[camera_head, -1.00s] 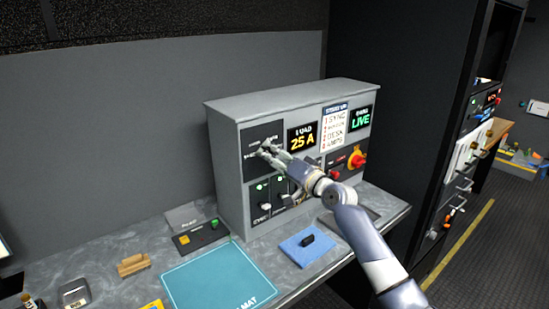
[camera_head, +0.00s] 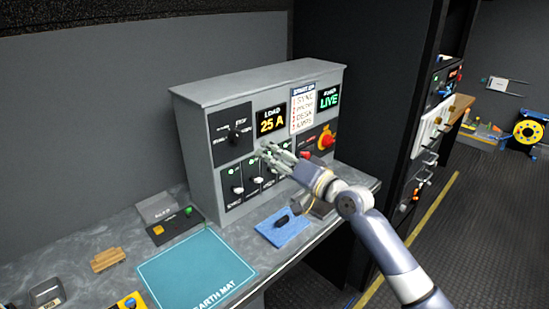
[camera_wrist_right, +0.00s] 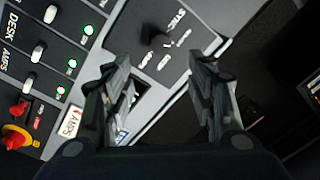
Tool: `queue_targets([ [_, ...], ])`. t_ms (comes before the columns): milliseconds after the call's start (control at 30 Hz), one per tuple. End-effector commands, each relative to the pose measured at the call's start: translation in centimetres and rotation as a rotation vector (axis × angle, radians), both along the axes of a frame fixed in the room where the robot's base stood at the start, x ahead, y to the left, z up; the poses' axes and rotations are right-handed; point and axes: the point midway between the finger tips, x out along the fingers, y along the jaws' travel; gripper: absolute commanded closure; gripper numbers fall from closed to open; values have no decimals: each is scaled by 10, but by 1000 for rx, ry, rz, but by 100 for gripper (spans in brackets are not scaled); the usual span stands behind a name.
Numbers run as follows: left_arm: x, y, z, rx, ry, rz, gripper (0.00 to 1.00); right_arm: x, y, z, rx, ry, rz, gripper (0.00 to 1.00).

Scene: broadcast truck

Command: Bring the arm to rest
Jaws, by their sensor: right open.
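My right arm reaches in from the lower right. Its gripper (camera_head: 272,154) is in front of the grey control box (camera_head: 200,170), over the upper edge of the switch row, right of and below the black rotary knob (camera_head: 235,132). In the right wrist view the gripper (camera_wrist_right: 157,75) has its two fingers wide apart with nothing between them. The rotary knob (camera_wrist_right: 152,36) shows there beyond the fingertips, apart from them. My left gripper is not in view.
The box carries a "25 A" display (camera_head: 270,121), a "LIVE" display (camera_head: 328,98), and a red knob (camera_head: 327,140). A dark rack (camera_head: 400,120) stands right.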

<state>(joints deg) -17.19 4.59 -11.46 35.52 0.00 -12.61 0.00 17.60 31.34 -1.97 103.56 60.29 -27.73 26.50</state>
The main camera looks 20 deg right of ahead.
Motion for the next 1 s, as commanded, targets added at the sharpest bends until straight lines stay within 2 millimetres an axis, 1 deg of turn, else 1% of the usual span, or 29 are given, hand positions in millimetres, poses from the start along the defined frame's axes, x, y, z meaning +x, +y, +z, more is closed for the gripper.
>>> queue_targets([
  [467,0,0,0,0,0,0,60,-2,-1,0,0,0,0,48],
  [567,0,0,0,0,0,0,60,-4,3,-6,-11,10,4,48],
  [667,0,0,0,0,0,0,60,-14,17,-32,-67,52,25,48],
  [767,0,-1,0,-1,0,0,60,-38,43,-79,-180,134,64,48],
  [800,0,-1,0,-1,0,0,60,-52,54,-102,-238,174,83,48],
  [867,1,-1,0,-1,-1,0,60,-78,70,-138,-334,240,115,48],
  [900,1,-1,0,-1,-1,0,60,-97,79,-161,-401,287,135,48],
  [967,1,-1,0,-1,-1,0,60,-128,89,-194,-496,358,166,48],
  [1000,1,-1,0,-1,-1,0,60,-151,94,-213,-561,406,186,48],
])
